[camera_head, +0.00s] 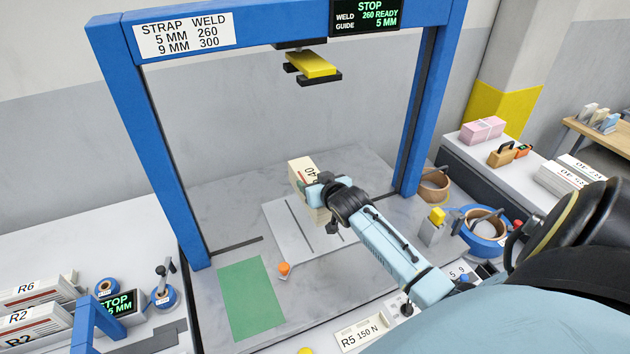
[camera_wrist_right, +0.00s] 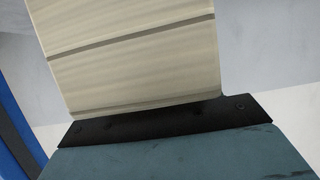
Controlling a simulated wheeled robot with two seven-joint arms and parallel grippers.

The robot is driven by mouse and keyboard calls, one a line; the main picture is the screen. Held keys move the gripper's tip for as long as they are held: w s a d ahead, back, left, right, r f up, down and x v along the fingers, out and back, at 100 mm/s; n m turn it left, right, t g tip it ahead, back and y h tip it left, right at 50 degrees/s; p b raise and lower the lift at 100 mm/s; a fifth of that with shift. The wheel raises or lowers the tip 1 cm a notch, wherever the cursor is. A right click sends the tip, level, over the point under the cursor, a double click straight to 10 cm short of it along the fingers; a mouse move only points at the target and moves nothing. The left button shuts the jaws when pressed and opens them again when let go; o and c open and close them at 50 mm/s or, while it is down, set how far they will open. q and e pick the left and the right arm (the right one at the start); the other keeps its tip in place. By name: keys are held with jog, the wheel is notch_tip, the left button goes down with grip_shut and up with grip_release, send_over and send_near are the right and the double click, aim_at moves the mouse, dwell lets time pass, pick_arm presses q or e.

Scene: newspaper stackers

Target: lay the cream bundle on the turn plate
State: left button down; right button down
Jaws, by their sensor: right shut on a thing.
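The cream bundle (camera_head: 301,170) has a dark printed label and a red stripe on its top. It is in the far middle of the head view. My right gripper (camera_head: 318,192) is shut on the bundle. In the right wrist view the cream bundle (camera_wrist_right: 130,55) fills the upper middle, with dark straps across it, against the gripper's black edge. The turn plate (camera_head: 335,251) is a light grey slotted plate under the blue frame. The bundle is over its far part; whether it touches the plate cannot be told. My left gripper is not in view.
A blue frame (camera_head: 150,130) stands around the plate, with a yellow-and-black press head (camera_head: 312,66) above. A green mat (camera_head: 251,298) and an orange knob (camera_head: 284,267) lie nearer. Tape rolls (camera_head: 484,222) stand at right. A pink bundle (camera_head: 482,130) sits on the right bench.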

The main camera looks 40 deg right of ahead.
jog(key=shift+w+f+b, duration=0.1)
jog(key=shift+f+b, duration=2.6)
jog(key=shift+f, duration=0.9)
jog(key=shift+f+b, duration=0.4)
jog(key=shift+f, duration=0.2)
jog(key=shift+c, duration=1.9)
grip_release()
jog(key=shift+o, duration=0.5)
jog(key=shift+s+f, duration=0.25)
jog(key=shift+f, duration=0.1)
jog(key=p+v, duration=0.1)
jog(key=v, duration=1.2)
jog(key=shift+s+r+p, duration=0.1)
jog(key=shift+r+p, duration=0.2)
